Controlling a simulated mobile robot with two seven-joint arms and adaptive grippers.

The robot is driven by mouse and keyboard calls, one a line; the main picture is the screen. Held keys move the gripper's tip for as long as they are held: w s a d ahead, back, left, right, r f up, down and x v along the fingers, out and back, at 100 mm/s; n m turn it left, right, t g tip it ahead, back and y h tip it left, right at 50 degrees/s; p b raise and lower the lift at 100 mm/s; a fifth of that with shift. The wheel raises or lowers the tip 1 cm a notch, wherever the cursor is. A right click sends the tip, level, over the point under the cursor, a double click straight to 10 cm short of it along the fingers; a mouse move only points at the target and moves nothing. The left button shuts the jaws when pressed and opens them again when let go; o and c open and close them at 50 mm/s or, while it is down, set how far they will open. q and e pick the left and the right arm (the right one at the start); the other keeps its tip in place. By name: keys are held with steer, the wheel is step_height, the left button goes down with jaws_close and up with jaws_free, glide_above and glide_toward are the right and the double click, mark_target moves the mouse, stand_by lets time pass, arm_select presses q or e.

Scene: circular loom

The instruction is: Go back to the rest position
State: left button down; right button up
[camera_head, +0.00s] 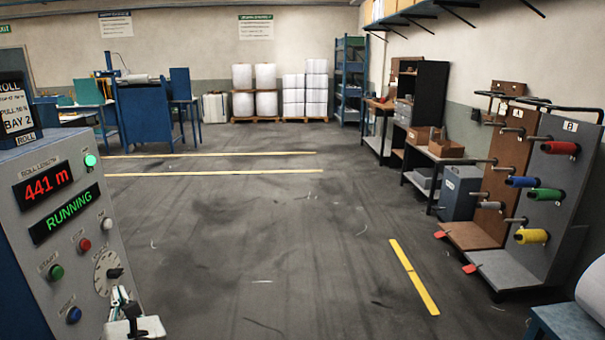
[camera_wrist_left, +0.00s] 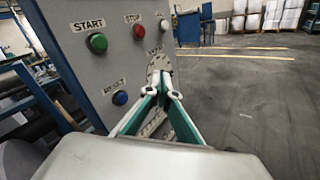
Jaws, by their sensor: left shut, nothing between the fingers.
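My left gripper (camera_head: 122,298) is at the bottom left of the head view, in front of the lower part of a grey control panel (camera_head: 70,165). In the left wrist view its fingers (camera_wrist_left: 160,85) are shut and empty, with the tips over the speed dial (camera_wrist_left: 157,66); I cannot tell whether they touch it. The dial (camera_head: 108,272) shows just above the gripper in the head view. The panel carries a green start button (camera_head: 56,272), a red stop button (camera_head: 85,244) and a blue reset button (camera_head: 74,315). Its displays read 441 m and RUNNING. My right gripper is out of view.
A rack with coloured yarn spools (camera_head: 537,195) stands at the right, near shelves and a workbench (camera_head: 440,160). Wrapped white rolls (camera_head: 254,90) stand on pallets at the back. The middle floor (camera_head: 250,220) is open, with yellow lines.

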arm_select(q)
steer(key=s+d+f+n+g+h, duration=0.1)
steer(key=s+d+f+n+h, duration=0.2)
steer(key=f, duration=0.5)
steer(key=s+d+f+n+h, duration=0.2)
steer(key=d+f+n+h, duration=0.25)
steer(key=f, duration=0.35)
steer(key=s+d+f+n+g+h, duration=0.15)
steer(key=d+f+n, duration=0.25)
steer(key=f, duration=0.5)
steer(key=s+d+f+n+h, duration=0.2)
steer(key=s+d+f+n, duration=0.2)
steer(key=s+n, duration=0.3)
steer(key=s+d+f+n+h, duration=0.3)
steer(key=s+d+f+n, duration=0.1)
steer(key=s+n, duration=0.3)
steer(key=shift+d+f+n+h, duration=0.3)
steer(key=shift+f+n, duration=0.35)
steer(key=shift+n, duration=0.5)
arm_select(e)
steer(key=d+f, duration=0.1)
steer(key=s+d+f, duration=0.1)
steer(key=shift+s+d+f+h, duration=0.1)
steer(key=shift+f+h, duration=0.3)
